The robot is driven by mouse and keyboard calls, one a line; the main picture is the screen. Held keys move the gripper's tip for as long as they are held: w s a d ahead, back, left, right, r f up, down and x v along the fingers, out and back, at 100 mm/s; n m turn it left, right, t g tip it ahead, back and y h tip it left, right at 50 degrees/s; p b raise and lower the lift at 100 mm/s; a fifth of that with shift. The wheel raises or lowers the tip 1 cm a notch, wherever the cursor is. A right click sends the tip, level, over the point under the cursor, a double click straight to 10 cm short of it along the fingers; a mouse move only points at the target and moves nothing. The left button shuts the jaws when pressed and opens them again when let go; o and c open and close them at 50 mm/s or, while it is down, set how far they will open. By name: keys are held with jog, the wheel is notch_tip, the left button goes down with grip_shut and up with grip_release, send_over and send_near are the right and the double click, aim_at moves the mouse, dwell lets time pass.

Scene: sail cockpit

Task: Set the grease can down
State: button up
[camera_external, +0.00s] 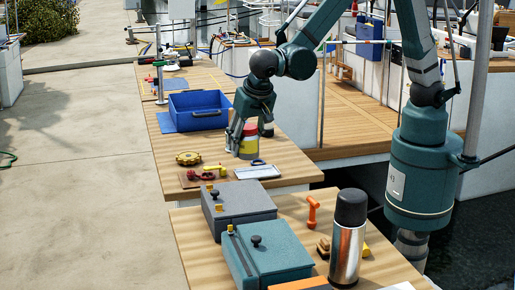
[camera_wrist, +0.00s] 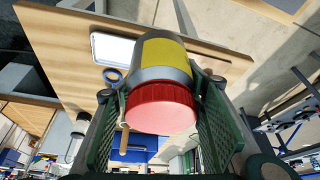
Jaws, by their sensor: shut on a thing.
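The grease can (camera_external: 249,143) is a grey cylinder with a yellow band and a red lid. My gripper (camera_external: 248,134) is shut on it from above, over the wooden table. In the wrist view the can's red lid (camera_wrist: 160,108) faces the camera between my two green finger pads, with the yellow band beyond it. The can looks close to upright in the external view. Its base is at or just above the table top; I cannot tell whether it touches.
A clipboard (camera_external: 258,172) with blue-handled item lies just in front of the can. A blue bin (camera_external: 200,110) stands behind left. A yellow round part (camera_external: 189,158) and a red shackle-like piece (camera_external: 200,176) lie left. A steel flask (camera_external: 348,235) and toolboxes stand on the nearer table.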

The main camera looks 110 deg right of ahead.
jog(key=s+a+f+n, duration=0.1)
jog(key=s+a, duration=1.3)
jog(key=s, duration=0.4)
jog(key=shift+s+a+n+t+b, duration=0.2)
jog(key=shift+a+n+t+b, duration=0.15)
jog(key=shift+a+n+t, duration=0.05)
jog(key=shift+f+b, duration=0.7)
jog(key=shift+f, duration=2.2)
jog(key=shift+f, duration=0.1)
jog(key=shift+f+b, duration=0.5)
jog(key=shift+f, duration=1.5)
jog(key=shift+f, duration=0.2)
jog(key=o, duration=1.2)
jog(key=shift+r, duration=0.3)
